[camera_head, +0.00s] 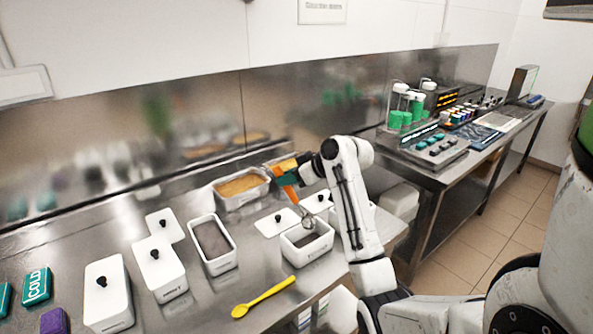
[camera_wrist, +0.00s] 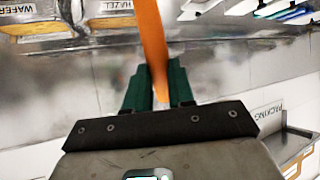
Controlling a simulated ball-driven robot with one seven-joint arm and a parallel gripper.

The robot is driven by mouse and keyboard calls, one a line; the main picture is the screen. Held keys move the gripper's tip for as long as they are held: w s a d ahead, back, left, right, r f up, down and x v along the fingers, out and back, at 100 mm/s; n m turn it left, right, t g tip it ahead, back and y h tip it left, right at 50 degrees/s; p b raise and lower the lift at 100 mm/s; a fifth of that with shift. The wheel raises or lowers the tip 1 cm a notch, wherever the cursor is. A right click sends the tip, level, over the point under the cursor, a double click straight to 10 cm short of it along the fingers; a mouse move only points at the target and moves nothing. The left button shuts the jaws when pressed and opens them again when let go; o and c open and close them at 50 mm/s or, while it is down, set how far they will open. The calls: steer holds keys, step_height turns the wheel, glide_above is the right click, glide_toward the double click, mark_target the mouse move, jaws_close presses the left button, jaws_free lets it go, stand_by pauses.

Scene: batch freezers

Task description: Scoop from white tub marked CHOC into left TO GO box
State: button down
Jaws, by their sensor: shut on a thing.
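My gripper (camera_head: 287,181) is shut on the orange handle of a scoop (camera_head: 284,192); the handle also shows between the green fingers in the wrist view (camera_wrist: 152,45). The scoop's metal head (camera_head: 309,222) hangs over or in an open white tub (camera_head: 320,252) with dark brown contents; I cannot tell whether it touches them or holds any. A second open white tub (camera_head: 222,264) with grey-brown contents stands to its left. The tub labels are too small to read, so I cannot tell which is CHOC. I cannot make out any TO GO box.
Lidded white tubs (camera_head: 162,279) stand at the left. Loose white lids (camera_head: 272,226) lie behind the tubs. A metal pan (camera_head: 222,199) of tan contents is at the back. A yellow spoon (camera_head: 264,297) lies in front.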

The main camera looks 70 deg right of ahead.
steer(key=w+f+g+y, duration=0.1)
steer(key=w+f+g, duration=0.6)
steer(key=g, duration=0.3)
steer(key=shift+w+d, duration=0.45)
steer(key=shift+w, duration=0.2)
